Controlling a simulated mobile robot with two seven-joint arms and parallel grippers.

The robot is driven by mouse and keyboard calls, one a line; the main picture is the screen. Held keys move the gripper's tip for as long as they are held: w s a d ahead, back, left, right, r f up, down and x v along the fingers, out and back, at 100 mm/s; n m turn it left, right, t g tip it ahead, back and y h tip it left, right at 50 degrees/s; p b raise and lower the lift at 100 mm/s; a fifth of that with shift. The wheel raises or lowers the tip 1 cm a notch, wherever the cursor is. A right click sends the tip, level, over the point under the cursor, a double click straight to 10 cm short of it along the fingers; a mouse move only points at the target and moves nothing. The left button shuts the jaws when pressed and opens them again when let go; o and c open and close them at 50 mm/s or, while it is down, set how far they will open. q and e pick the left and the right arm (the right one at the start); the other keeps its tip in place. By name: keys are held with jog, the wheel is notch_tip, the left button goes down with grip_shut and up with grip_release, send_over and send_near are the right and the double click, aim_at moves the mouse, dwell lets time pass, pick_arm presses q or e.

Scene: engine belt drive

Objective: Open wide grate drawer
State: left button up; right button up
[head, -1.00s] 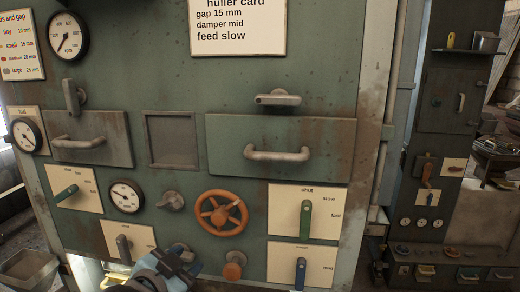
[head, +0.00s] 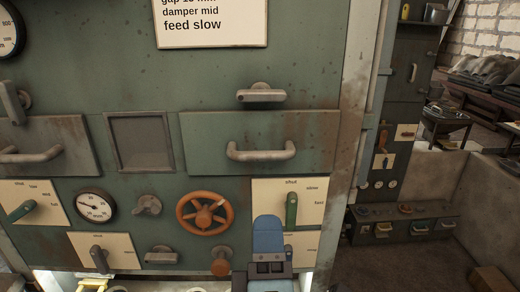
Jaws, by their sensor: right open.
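The wide drawer (head: 206,135) is set in the green machine front, with its face flush and shut. Its bar handle (head: 261,152) runs level across the middle. A grey turn latch (head: 261,94) lies level just above the drawer's top edge. My right gripper (head: 268,236) is at the bottom, blue, below the drawer and apart from its handle. It is open, with nothing seen in it, and hides part of the lower right plates.
A narrower drawer (head: 75,137) is at left, with an upright latch (head: 12,102) above it. Below the wide drawer are an orange handwheel (head: 203,213), an orange knob (head: 221,263) and a green lever (head: 291,208). A gauge (head: 95,206) sits at lower left.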

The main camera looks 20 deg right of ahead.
aim_at(264, 152)
jog(key=p+x, duration=0.4)
jog(key=x, duration=0.8)
jog(key=shift+w+d+r+p, duration=0.15)
jog(key=shift+w+p, duration=0.15)
jog(key=shift+p, duration=0.05)
grip_shut()
